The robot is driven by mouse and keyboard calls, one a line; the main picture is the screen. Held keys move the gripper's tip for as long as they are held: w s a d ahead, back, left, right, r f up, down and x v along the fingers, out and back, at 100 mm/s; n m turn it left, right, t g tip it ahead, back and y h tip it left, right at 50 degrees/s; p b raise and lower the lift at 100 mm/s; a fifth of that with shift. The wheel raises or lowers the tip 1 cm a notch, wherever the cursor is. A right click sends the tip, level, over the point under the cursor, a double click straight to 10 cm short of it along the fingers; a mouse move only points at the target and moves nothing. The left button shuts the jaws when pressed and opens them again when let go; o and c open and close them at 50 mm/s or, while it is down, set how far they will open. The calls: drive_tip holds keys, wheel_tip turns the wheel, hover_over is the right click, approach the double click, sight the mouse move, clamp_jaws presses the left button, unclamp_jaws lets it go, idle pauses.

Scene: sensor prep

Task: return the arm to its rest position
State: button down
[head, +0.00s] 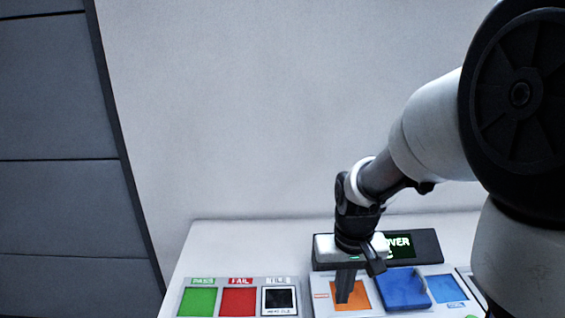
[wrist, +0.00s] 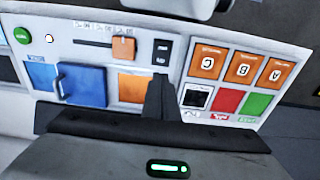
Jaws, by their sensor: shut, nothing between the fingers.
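My gripper (head: 343,296) points down over the sensor panel in the head view, in front of the orange square (head: 362,294). Its fingers are together with nothing between them. In the wrist view the closed fingers (wrist: 158,100) stand beside the orange square (wrist: 132,88). My arm reaches in from the right of the head view, bent down at the wrist. I cannot tell whether the fingertips touch the panel.
The panel has a green square (head: 198,301), a red square (head: 239,301) and a raised blue cover (head: 402,290) with a handle. A dark display box (head: 428,243) stands behind, partly hidden by my wrist. An orange slider (wrist: 123,48) shows in the wrist view. Space above the left table is clear.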

drive_tip(key=s+r+t+p, duration=0.2)
drive_tip(key=s+r+p, duration=0.2)
drive_tip(key=r, duration=0.8)
drive_tip(key=s+r+t+p, duration=0.3)
drive_tip(key=s+r, duration=0.4)
drive_tip(key=r, duration=0.6)
drive_tip(key=shift+p, duration=0.85)
